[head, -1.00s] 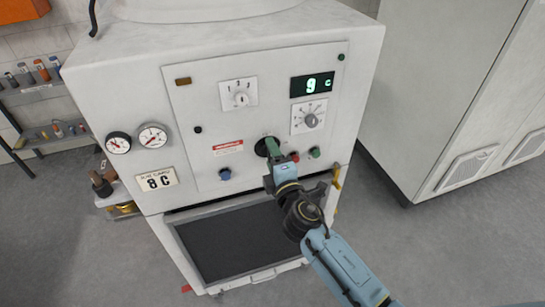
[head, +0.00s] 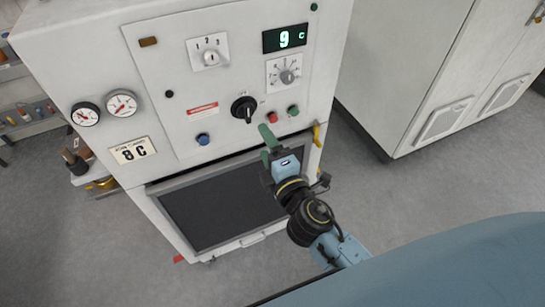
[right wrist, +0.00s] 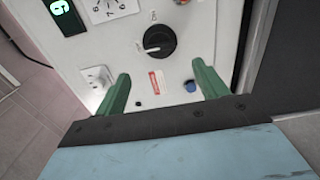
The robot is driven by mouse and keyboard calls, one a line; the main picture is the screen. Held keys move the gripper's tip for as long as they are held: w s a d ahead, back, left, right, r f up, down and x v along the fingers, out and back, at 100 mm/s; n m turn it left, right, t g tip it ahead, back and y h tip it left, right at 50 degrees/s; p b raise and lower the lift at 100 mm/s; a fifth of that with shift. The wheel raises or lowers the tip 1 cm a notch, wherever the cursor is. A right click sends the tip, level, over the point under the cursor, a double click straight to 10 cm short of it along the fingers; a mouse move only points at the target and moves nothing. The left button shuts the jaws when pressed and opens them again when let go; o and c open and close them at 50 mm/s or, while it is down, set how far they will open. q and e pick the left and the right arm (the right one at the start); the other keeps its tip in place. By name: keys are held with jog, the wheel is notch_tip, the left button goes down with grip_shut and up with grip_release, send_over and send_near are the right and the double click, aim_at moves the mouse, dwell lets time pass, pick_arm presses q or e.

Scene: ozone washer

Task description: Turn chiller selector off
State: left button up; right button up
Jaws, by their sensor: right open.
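The chiller selector appears to be the black round knob (head: 244,109) on the white machine's front panel. Its grip bar stands nearly upright in the head view, with small labels above left and at right, the left one seeming to read OFF. The knob (right wrist: 158,42) also shows uncovered in the right wrist view. My right gripper (head: 268,140) is just below and right of the knob, apart from it. Its green fingers are open and empty, spread to either side below the knob in the right wrist view (right wrist: 162,75). My left gripper is not in view.
Red (head: 272,117) and green (head: 293,110) buttons sit right of the knob, a blue button (head: 203,139) lower left. Above are a numbered dial (head: 287,76), a 1-2-3 selector (head: 210,57) and a display (head: 285,39) reading 9 C. A yellow handle (head: 317,135) is at the right edge.

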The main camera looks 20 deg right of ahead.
jog(key=shift+s, duration=1.5)
